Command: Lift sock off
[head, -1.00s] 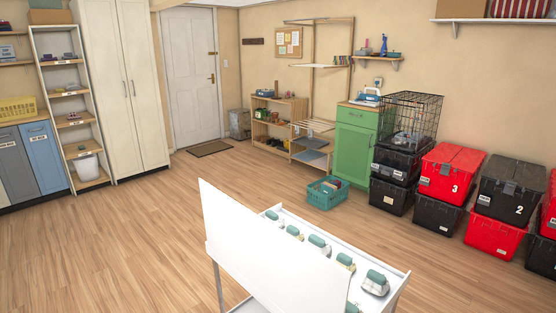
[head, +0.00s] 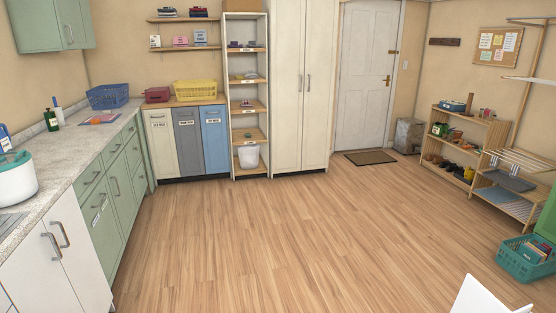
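I cannot make out a sock anywhere in the head view. Neither of my grippers is in view. A low wooden shoe rack (head: 468,140) stands by the right wall with shoes and small items on it. A slatted rack (head: 515,160) beside it holds a flat grey-blue piece (head: 510,181), too small to identify.
A teal crate (head: 525,262) stands on the floor at the right. The corner of a white panel (head: 478,298) shows at bottom right. A counter (head: 88,146) with green cabinets runs along the left. Grey and blue bins (head: 188,143) stand at the back. The middle floor is clear.

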